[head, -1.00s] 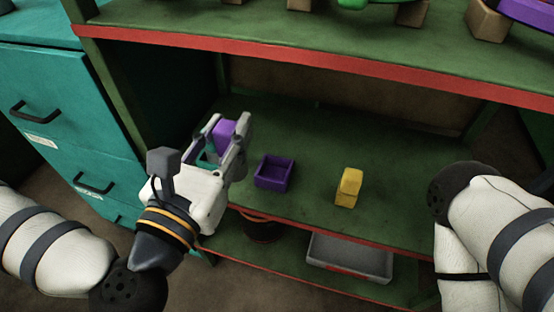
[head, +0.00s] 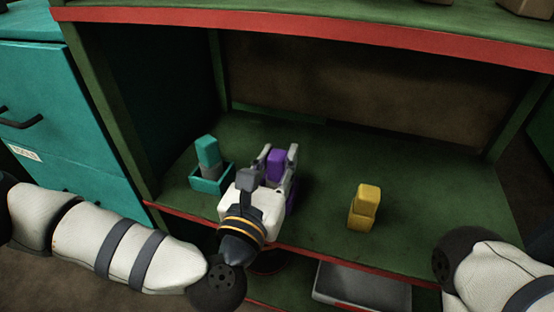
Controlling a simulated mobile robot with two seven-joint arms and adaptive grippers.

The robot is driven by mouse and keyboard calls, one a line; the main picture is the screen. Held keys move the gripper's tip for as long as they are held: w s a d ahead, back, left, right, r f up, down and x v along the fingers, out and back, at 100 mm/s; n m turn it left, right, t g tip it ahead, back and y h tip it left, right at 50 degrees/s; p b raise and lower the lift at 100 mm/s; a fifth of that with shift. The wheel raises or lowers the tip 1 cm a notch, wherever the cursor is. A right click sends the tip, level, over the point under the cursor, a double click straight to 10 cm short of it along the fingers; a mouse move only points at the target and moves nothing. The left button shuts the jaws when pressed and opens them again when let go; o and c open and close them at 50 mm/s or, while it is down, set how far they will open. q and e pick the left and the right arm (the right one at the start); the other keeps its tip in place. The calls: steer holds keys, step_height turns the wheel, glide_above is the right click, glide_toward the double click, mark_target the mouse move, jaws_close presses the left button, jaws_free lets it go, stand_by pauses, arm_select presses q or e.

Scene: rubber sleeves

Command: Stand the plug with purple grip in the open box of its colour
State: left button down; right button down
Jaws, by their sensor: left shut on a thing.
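My left gripper (head: 278,156) is shut on the plug with purple grip (head: 275,166), whose purple block shows between the fingers. The gripper is over the middle of the shelf. The open purple box (head: 291,192) is mostly hidden behind the gripper; only a sliver of purple shows at its right side. I cannot tell whether the plug's lower end touches the box. My right gripper is out of view; only part of the right arm shows at the lower right.
A teal box (head: 207,187) with a teal-gripped plug (head: 208,152) standing in it is left of the gripper. A yellow piece (head: 363,208) stands to the right. The shelf (head: 420,185) is clear behind them. A red-edged upper shelf (head: 330,27) hangs above.

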arm_select(q)
steer(key=shift+f, duration=0.15)
steer(key=c, duration=1.2)
jaws_free()
steer(key=shift+c, duration=0.2)
steer(key=shift+s+a, duration=0.1)
steer(key=shift+s, duration=0.2)
steer(key=v, duration=1.1)
steer(key=shift+s+p, duration=0.2)
steer(key=shift+p, duration=0.2)
steer(key=shift+a, duration=0.1)
